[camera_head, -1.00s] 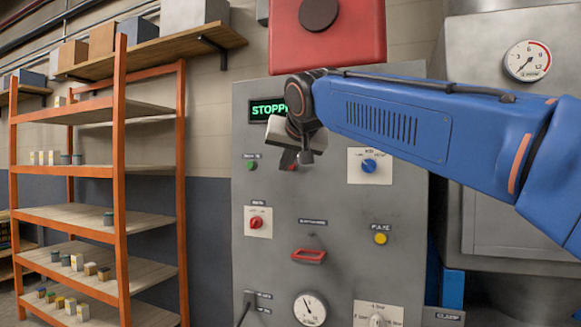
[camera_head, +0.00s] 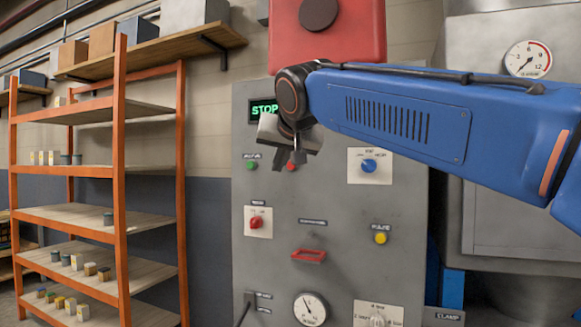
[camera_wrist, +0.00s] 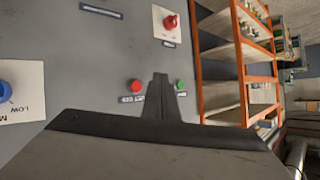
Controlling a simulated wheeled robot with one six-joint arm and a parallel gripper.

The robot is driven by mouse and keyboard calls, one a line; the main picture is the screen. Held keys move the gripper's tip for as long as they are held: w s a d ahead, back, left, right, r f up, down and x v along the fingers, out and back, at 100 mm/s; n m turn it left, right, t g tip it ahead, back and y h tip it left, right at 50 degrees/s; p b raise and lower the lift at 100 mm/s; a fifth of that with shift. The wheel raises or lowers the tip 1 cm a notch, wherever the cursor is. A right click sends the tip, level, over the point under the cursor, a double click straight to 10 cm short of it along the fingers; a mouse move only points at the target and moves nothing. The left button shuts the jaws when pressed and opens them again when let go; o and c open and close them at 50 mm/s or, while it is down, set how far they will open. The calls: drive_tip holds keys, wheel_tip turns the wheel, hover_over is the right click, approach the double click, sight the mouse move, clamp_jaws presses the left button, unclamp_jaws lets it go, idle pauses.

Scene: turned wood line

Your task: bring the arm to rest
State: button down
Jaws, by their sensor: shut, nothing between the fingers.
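My blue arm reaches in from the right of the head view, in front of a grey control panel (camera_head: 340,200). My gripper (camera_head: 296,160) hangs at the arm's left end, near the panel's upper part. Its fingers are together with nothing between them. In the wrist view my gripper (camera_wrist: 160,78) points toward the panel, between a red button (camera_wrist: 135,86) and a green button (camera_wrist: 180,84). I cannot tell how far it is from the panel face. My arm partly hides the panel's lit green display (camera_head: 263,110).
The panel carries a blue knob (camera_head: 369,165), a red knob (camera_head: 256,222), a yellow button (camera_head: 380,238), a red handle (camera_head: 308,255) and a gauge (camera_head: 310,308). A red box (camera_head: 345,45) is above my arm. An orange shelf rack (camera_head: 120,180) stands left, with floor room between unclear.

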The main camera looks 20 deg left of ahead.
drive_tip(key=s+d+f+m+g+h, duration=0.1)
drive_tip(key=d+f+h, duration=0.1)
drive_tip(key=d+f, duration=0.75)
drive_tip(key=s+d+f+h, duration=0.1)
drive_tip(key=d+f, duration=0.3)
drive_tip(key=d, duration=1)
drive_tip(key=s+d+f+m+g+h, duration=0.15)
drive_tip(key=d+f, duration=0.45)
drive_tip(key=d, duration=0.6)
drive_tip(key=s+d+f+g, duration=0.1)
drive_tip(key=s+d+f, duration=0.5)
drive_tip(key=s+f, duration=0.2)
drive_tip(key=s+d+f+m+g+h, duration=0.1)
drive_tip(key=s+d+f, duration=0.5)
drive_tip(key=f, duration=0.5)
drive_tip(key=s+d+f+g+h, duration=0.1)
drive_tip(key=s+d+f, duration=0.6)
drive_tip(key=s+f, duration=0.3)
drive_tip(key=shift+f, duration=0.15)
drive_tip(key=shift+m, duration=0.25)
